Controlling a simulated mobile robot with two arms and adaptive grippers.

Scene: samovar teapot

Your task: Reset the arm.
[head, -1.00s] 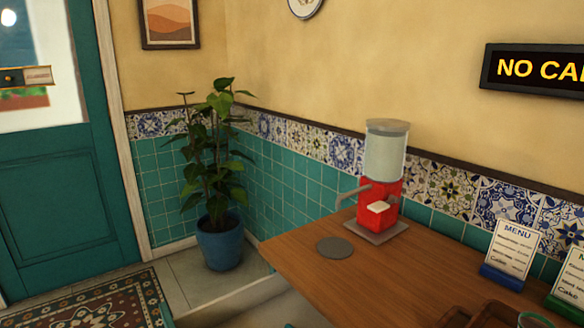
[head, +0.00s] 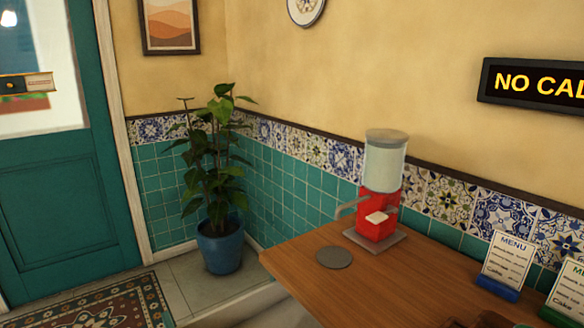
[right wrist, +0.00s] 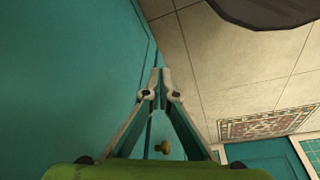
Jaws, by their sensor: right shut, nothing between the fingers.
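My right gripper (right wrist: 161,72) shows in the right wrist view. Its two fingers meet at the tips and it is shut with nothing between them. A large teal surface (right wrist: 60,70) fills the left of that view, and pale floor tiles (right wrist: 190,45) lie beyond the fingertips. I cannot tell how far the fingers are from the teal surface. Neither gripper shows in the head view, and my left gripper is out of sight.
A red dispenser (head: 378,225) with a clear tank stands on the wooden counter (head: 300,262), beside a grey disc (head: 334,257). Menu cards (head: 507,262) stand at the right. A potted plant (head: 220,245) stands in the corner near the teal door (head: 60,200). A patterned rug (head: 100,308) lies on the floor.

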